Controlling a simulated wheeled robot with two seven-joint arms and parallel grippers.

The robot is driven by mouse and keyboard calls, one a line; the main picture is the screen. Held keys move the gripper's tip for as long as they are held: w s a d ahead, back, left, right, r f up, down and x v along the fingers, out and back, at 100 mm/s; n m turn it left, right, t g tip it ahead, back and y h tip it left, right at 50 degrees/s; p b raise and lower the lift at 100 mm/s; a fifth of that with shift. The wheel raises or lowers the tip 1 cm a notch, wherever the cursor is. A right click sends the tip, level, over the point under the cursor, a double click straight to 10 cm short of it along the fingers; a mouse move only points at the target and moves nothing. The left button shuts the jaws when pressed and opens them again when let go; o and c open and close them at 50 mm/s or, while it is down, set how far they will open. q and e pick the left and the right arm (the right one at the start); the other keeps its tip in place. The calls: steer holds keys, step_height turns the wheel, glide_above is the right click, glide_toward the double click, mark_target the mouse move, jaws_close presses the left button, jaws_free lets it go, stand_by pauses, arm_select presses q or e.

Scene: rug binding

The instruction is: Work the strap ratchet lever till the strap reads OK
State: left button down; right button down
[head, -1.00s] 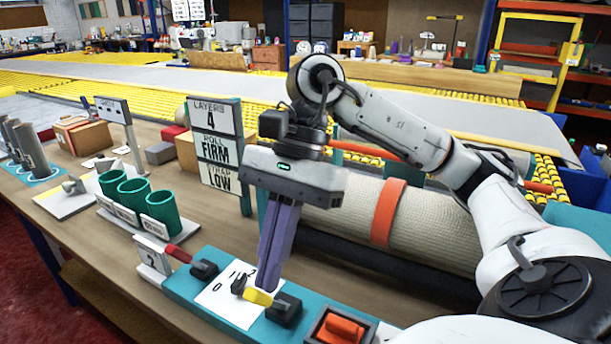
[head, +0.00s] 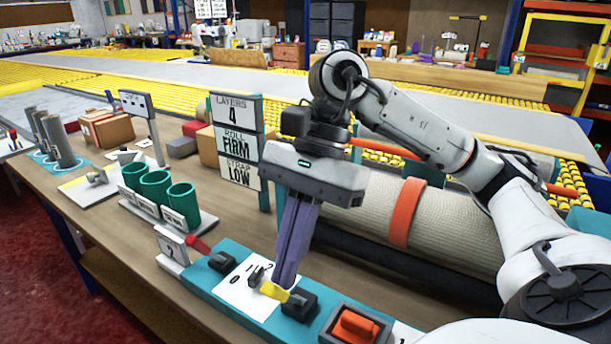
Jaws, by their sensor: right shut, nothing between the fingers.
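The sign board (head: 238,140) reads LAYERS 4, ROLL FIRM and STRAP LOW. A teal panel (head: 200,283) at the table's front carries two levers. The yellow-handled lever (head: 273,291) is joined to a dark block, beside a white plate (head: 240,296) marked 0, 1, 2. The red-handled lever (head: 197,245) is further left. I cannot tell by a label which one is the strap ratchet lever. My right gripper (head: 284,281) is shut and empty, pointing down right by the yellow handle; whether it touches is unclear. An orange strap (head: 408,213) circles the cream rug roll (head: 455,226). My left gripper is out of view.
An orange rocker in a dark box (head: 355,326) sits right of the yellow lever. Green cups (head: 153,188) stand left of the sign board, with cardboard boxes (head: 107,130) behind. My right arm covers part of the roll.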

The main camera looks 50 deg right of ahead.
arm_select(q)
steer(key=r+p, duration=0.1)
steer(key=p, duration=0.1)
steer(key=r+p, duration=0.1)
steer(key=p, duration=0.1)
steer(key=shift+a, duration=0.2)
arm_select(e)
step_height(320, 180, up, 12)
steer(key=shift+a+f, duration=0.2)
steer(key=shift+a, duration=0.1)
stand_by(0.3)
